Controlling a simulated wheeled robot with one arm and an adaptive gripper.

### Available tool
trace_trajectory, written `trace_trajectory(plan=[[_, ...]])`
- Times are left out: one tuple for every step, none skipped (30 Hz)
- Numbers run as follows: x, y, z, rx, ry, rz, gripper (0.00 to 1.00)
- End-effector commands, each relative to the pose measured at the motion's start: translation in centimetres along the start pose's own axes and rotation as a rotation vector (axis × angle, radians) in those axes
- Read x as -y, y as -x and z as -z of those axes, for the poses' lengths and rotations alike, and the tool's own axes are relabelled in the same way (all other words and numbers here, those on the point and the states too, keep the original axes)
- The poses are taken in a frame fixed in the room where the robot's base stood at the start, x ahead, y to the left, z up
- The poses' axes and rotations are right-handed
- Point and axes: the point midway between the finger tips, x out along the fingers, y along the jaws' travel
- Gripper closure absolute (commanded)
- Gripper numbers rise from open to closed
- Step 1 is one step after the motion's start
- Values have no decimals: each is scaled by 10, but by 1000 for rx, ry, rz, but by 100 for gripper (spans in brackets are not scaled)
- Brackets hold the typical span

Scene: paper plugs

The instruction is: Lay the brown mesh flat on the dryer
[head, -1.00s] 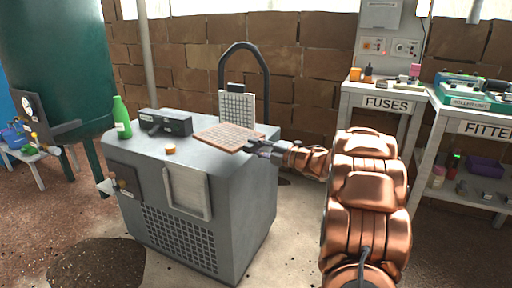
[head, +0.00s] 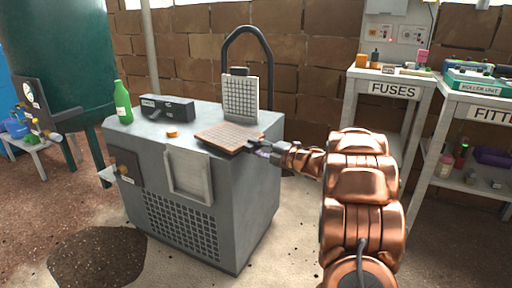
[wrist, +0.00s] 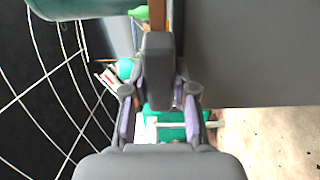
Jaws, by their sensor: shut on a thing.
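The brown mesh (head: 228,137) is a square grid panel in a dark frame, seen in the head view over the right part of the grey dryer's top (head: 150,131). It looks about level; I cannot tell whether it touches the top. My gripper (head: 264,148) is at the dryer's right edge, shut on the dark tab at the mesh's near right corner. In the wrist view my gripper (wrist: 159,92) is shut on this dark tab (wrist: 158,55), with the mesh seen edge-on as a thin brown strip (wrist: 157,14) beside the grey dryer (wrist: 255,50).
A pale mesh (head: 240,98) stands upright behind the brown one. A black box (head: 167,107), an orange cap (head: 172,134) and a green bottle (head: 122,101) stand on the dryer's left part. A black hoop (head: 247,40) rises behind. The fuses shelf (head: 393,90) is at right.

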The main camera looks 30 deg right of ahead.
Motion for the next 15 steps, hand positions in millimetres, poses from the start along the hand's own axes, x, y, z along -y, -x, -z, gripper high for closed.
trace_trajectory(plan=[[-1,0,0,0,0,-1,100],[-1,0,0,0,0,-1,100],[-1,0,0,0,0,-1,100],[-1,0,0,0,0,-1,100],[-1,0,0,0,0,-1,100],[0,0,0,0,0,0,100],[0,0,0,0,0,0,100],[0,0,0,0,0,0,100],[0,0,0,0,0,0,100],[1,0,0,0,0,0,100],[1,0,0,0,0,0,100],[2,0,0,0,0,0,100],[2,0,0,0,0,-1,100],[3,0,0,0,0,-1,100],[3,0,0,0,0,0,100]])
